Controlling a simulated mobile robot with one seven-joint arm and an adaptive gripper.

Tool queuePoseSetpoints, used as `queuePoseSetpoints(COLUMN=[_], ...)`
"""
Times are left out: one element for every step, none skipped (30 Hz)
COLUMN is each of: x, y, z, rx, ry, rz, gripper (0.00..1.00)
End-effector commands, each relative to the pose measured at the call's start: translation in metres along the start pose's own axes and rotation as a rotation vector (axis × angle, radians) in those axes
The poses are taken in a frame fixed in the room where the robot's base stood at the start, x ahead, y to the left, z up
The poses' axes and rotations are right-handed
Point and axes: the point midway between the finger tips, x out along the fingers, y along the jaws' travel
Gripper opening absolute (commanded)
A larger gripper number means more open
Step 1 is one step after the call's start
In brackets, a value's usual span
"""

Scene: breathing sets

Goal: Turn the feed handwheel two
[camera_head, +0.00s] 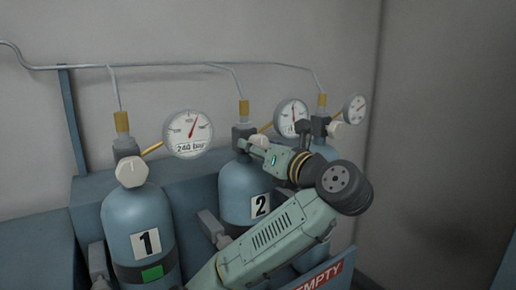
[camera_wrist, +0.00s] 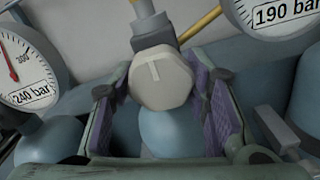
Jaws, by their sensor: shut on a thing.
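Feed handwheel two is a pale knob (camera_wrist: 160,78) with a raised mark near vertical, at the centre of the wrist view. My gripper (camera_wrist: 161,98) has its purple-padded fingers on both sides of it, shut on it. In the head view my gripper (camera_head: 247,149) reaches the valve of the blue cylinder labelled 2 (camera_head: 236,190) from the right, and hides handwheel two there. The gauge beside it (camera_wrist: 277,10) reads 190 bar in the wrist view; in the head view this gauge (camera_head: 290,115) is partly hidden.
Cylinder 1 (camera_head: 138,218) stands at the left with its pale handwheel (camera_head: 131,172) and a 240 bar gauge (camera_head: 188,133). A third cylinder is mostly behind my arm, its gauge (camera_head: 354,108) showing. A red EMPTY sign (camera_head: 320,279) is low at the right. A grey wall stands behind.

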Motion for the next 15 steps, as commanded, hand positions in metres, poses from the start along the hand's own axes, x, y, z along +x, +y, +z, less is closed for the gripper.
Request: queuePoseSetpoints(x=[0.0,0.0,0.0,0.0,0.0,0.0,0.0,0.0,0.0,0.0,0.0,0.0,0.0,0.0,0.0], y=[-0.0001,-0.0001,-0.0001,-0.0002,-0.0002,-0.0002,-0.0002,-0.0002,-0.0003,-0.0003,-0.0003,-0.0003,-0.0003,-0.0003,-0.0003], z=[-0.0001,-0.0001,-0.0001,-0.0001,-0.0001,-0.0001,-0.0001,-0.0001,-0.0001,-0.0001,-0.0001,0.0,-0.0001,0.0,0.0], rx=[0.006,0.007,0.007,0.007,0.007,0.007,0.007,0.007,0.007,0.007,0.007,0.007,0.006,0.006,0.006], ry=[0.0,0.0,0.0,0.0,0.0,0.0,0.0,0.0,0.0,0.0,0.0,0.0,0.0,0.0,0.0], rz=[0.0,0.0,0.0,0.0,0.0,0.0,0.0,0.0,0.0,-0.001,-0.001,-0.001,-0.001,-0.001,-0.001], gripper=[0.15,0.15,0.15,0.15,0.15,0.15,0.15,0.15,0.15,0.15,0.15,0.44,0.46,0.48,0.51])
